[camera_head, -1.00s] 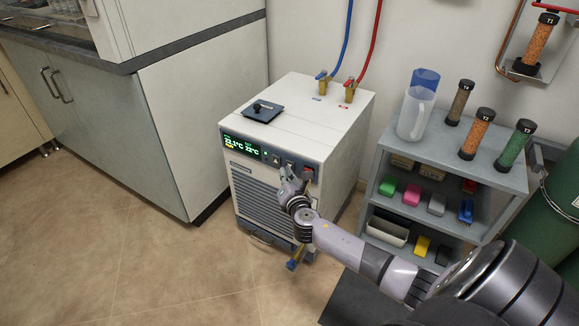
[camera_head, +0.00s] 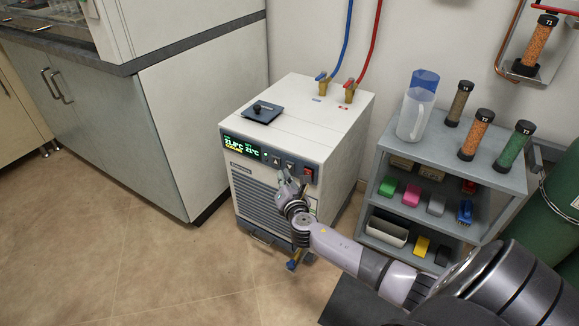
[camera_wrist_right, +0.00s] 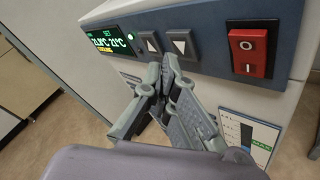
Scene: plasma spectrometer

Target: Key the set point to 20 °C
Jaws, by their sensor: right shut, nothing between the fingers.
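The white chiller (camera_head: 297,118) stands on the floor with a dark panel on its front. Its display (camera_head: 243,147), also seen in the wrist view (camera_wrist_right: 110,40), shows a set value of 21 °C beside a reading of about 21.8 °C, with yellow cooling text below. The up-arrow button (camera_wrist_right: 150,43) and down-arrow button (camera_wrist_right: 181,40) sit right of the display. My right gripper (camera_head: 284,179) is shut and empty. In the wrist view its fingertips (camera_wrist_right: 168,62) are just below the two buttons, nearest the down-arrow one, and appear clear of them. My left gripper is out of view.
A red power switch (camera_wrist_right: 248,52) sits right of the buttons, above a level gauge (camera_wrist_right: 246,137). Blue and red hoses rise behind the chiller. A black lid (camera_head: 262,112) is on its top. A grey shelf cart (camera_head: 450,160) stands to the right; open floor lies to the left.

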